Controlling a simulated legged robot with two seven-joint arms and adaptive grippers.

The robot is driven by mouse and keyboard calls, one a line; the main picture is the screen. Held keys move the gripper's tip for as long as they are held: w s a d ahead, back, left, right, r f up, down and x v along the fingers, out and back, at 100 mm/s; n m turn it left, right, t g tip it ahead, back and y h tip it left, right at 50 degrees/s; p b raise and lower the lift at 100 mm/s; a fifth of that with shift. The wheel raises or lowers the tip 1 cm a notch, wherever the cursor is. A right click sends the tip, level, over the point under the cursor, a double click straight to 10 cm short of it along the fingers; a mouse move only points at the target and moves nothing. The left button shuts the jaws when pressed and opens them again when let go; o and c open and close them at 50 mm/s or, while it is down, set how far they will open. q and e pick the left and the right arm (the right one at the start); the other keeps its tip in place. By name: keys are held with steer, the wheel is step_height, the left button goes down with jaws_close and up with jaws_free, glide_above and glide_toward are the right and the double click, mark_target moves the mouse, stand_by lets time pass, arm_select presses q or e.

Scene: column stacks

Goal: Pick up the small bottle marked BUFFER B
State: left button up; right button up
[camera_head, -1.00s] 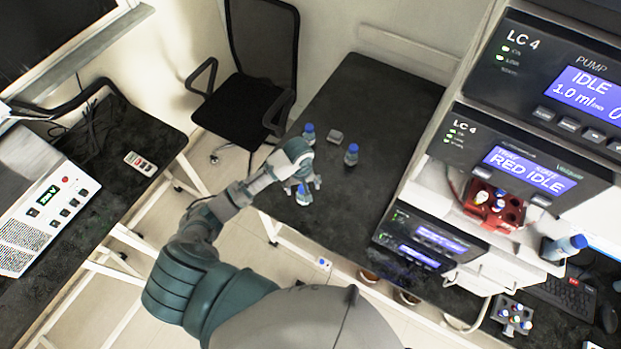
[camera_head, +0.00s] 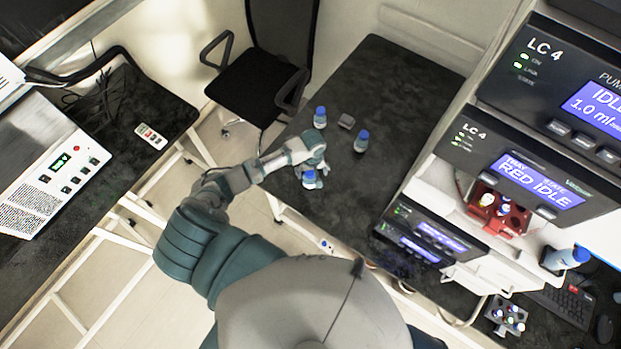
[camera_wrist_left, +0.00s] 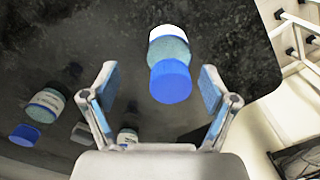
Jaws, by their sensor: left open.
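Three small blue-capped bottles stand on the black bench: a back-left bottle (camera_head: 320,117), a right bottle (camera_head: 361,141) and a front bottle (camera_head: 309,179). Their labels are too small to read, so I cannot tell which is BUFFER B. My left gripper (camera_head: 318,165) is open beside the front bottle. In the left wrist view its two fingers (camera_wrist_left: 157,75) are spread, with one bottle (camera_wrist_left: 170,75) ahead between them, apart from both. That bottle's label text is not legible. Another bottle (camera_wrist_left: 42,110) and a partly hidden one (camera_wrist_left: 127,136) show at left. My right gripper is out of view.
A small grey block (camera_head: 346,121) lies between the two back bottles. An office chair (camera_head: 262,95) stands left of the bench. Stacked LC 4 instruments (camera_head: 520,165) rise at right, with a red vial rack (camera_head: 500,212). The far bench surface is clear.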

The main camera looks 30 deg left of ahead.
arm_select(q)
steer(key=f, duration=0.3)
steer(key=shift+s+a+f, duration=0.3)
steer(key=shift+s+f, duration=0.05)
steer(key=shift+f, duration=0.05)
steer(key=shift+w+a+f, duration=0.1)
steer(key=shift+a+f, duration=0.15)
steer(key=shift+f, duration=0.35)
steer(key=shift+d, duration=0.2)
steer(key=c, duration=1.4)
